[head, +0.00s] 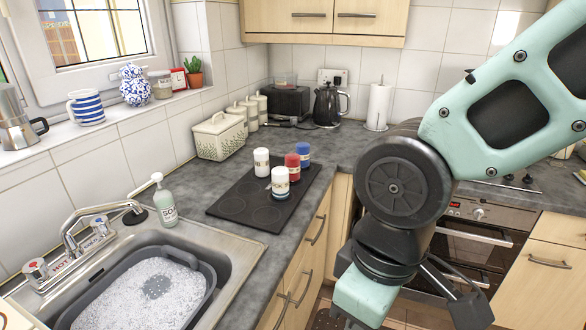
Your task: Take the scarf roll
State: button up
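Several short upright rolls or cylinders stand on the black hob plate in the head view: a white one (261,168), a white one with a dark printed band (280,188), a red one (292,168) and a blue one (303,160). I cannot tell which, if any, is the scarf roll. My arm fills the right side and bends down at the lower middle right. The mint end section by my gripper (365,296) is in front of the lower cabinets, apart from the rolls. The fingertips are not clearly shown.
The black hob plate (236,207) lies on the grey worktop (345,145). A soap bottle (166,208) stands by the sink, where a grey basin (205,275) holds suds. A kettle (327,105) and paper towel roll (379,105) stand behind. The worktop behind the hob plate is mostly clear.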

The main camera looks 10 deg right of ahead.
aim_at(292, 160)
jog(key=i+l, duration=0.9)
jog(key=i, duration=0.2)
jog(key=i+l+u, duration=0.1)
jog(key=u, duration=0.3)
jog(key=i+l+u, duration=0.1)
jog(key=u, duration=0.3)
jog(key=l+u, duration=0.15)
jog(key=u, duration=0.25)
jog(key=i+l+u, duration=0.1)
jog(key=u, duration=0.3)
